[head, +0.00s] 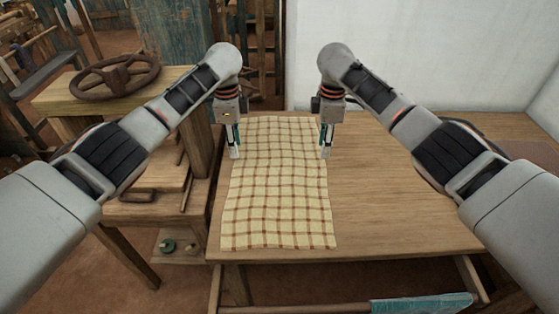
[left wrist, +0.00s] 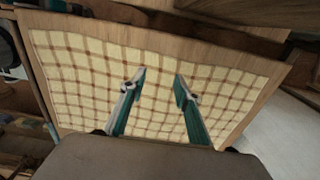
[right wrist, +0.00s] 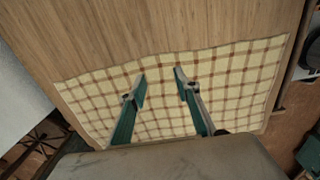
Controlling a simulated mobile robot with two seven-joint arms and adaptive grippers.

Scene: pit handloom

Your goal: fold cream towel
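The cream towel (head: 279,195) with brown checks lies flat on the wooden table in the head view, its long side running from the back to the front edge. It also shows in the left wrist view (left wrist: 85,85) and the right wrist view (right wrist: 240,85). My left gripper (head: 235,156) points down at the towel's left edge towards the back. Its fingers are apart and empty in the left wrist view. My right gripper (head: 325,156) points down at the towel's right edge, with its fingers apart and empty in the right wrist view. Whether the fingertips touch the cloth I cannot tell.
The wooden tabletop (head: 400,210) is clear to the right of the towel. A wooden stand with a dark brown wheel (head: 115,76) is at the left. A white wall (head: 420,50) stands behind the table. A teal cloth (head: 420,303) lies below the front edge.

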